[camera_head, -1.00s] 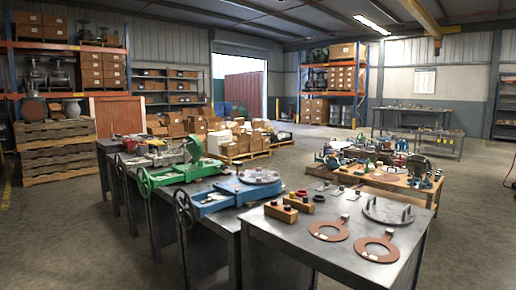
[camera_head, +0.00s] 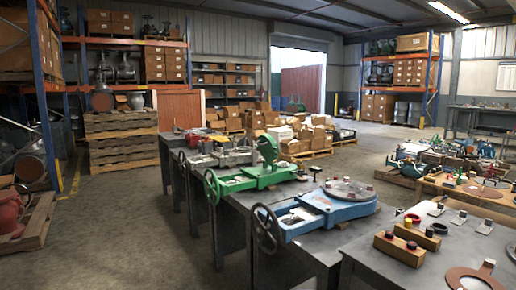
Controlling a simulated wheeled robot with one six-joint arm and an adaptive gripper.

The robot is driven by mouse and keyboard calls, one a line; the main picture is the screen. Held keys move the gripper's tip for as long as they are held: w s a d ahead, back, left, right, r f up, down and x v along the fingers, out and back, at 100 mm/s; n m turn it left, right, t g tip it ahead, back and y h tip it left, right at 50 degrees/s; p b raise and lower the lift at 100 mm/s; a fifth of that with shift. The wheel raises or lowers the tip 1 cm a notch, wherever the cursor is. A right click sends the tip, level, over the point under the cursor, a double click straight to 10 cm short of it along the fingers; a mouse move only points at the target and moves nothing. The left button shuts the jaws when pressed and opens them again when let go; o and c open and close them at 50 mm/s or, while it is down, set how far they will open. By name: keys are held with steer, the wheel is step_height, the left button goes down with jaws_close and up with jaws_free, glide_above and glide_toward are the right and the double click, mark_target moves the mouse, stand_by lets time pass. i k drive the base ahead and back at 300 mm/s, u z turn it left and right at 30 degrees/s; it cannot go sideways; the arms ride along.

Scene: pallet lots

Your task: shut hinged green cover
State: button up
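A long green body (camera_head: 240,180) with a handwheel at its left end lies on a dark metal bench in the middle of the view. A rounded green cover (camera_head: 268,149) stands upright at its right part, so it looks raised rather than lying flat. Its hinge is too small to make out. My gripper is not in view.
A blue body (camera_head: 328,212) with a handwheel lies on a nearer bench, and a grey one (camera_head: 222,154) lies behind the green. A bench (camera_head: 375,262) with wooden blocks and brown rings stands at front right. Pallets (camera_head: 120,140) stand at left. Floor (camera_head: 130,240) at front left is clear.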

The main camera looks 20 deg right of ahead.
mark_target(268, 147)
steer(key=i, duration=0.1)
steer(key=z, duration=1.1)
steer(key=k, duration=0.3)
steer(key=u, duration=1.7)
steer(key=i, duration=1.25)
steer(key=z, duration=0.55)
steer(key=i, duration=1.2)
steer(key=z, duration=0.95)
